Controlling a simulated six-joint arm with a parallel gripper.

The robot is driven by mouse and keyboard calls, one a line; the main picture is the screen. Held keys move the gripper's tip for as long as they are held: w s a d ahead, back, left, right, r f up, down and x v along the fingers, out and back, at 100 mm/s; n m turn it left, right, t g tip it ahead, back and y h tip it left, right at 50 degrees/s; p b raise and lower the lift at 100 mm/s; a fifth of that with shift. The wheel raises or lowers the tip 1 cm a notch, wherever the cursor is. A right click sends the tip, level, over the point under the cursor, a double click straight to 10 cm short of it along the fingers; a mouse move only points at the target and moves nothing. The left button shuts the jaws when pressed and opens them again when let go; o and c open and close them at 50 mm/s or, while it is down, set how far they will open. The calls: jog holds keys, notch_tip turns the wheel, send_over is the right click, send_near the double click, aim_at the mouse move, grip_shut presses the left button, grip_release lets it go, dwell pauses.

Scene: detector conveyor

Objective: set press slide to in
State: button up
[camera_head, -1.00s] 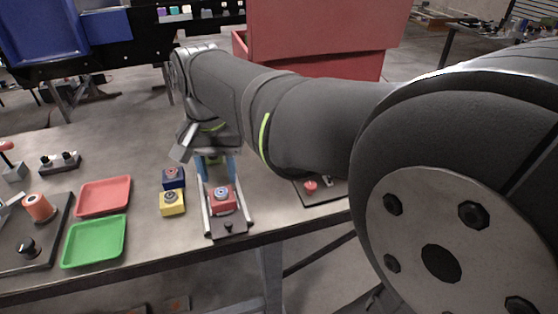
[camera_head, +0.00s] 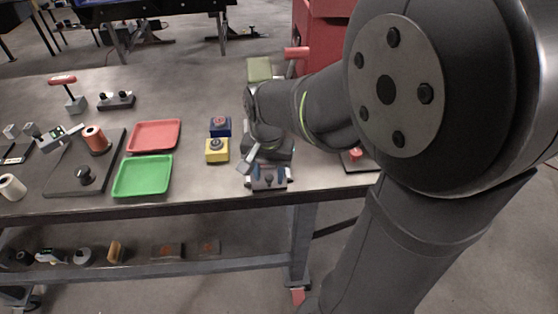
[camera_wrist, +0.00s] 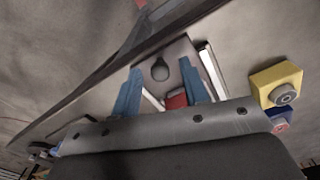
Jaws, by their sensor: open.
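The press slide (camera_wrist: 213,72) is a dark base with pale rails, near the table's front edge. In the wrist view, its small dark knob (camera_wrist: 160,72) is on the front plate, and part of its red block (camera_wrist: 177,101) shows between my fingers.
A yellow block (camera_head: 217,150) and a blue block (camera_head: 220,126) with buttons stand left of the slide. Further left are a green tray (camera_head: 143,176) and a red tray (camera_head: 153,136). Another red button (camera_head: 355,154) is to the right. The table's front edge is close.

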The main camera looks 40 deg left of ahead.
grip_shut()
jog(key=w+a, duration=0.9)
jog(key=shift+w+a+r, duration=0.1)
jog(key=shift+w+a, duration=0.15)
jog(key=shift+a, duration=0.05)
grip_release()
notch_tip(320, 180, up, 7)
jog(key=shift+r, duration=0.2)
dwell(0.4)
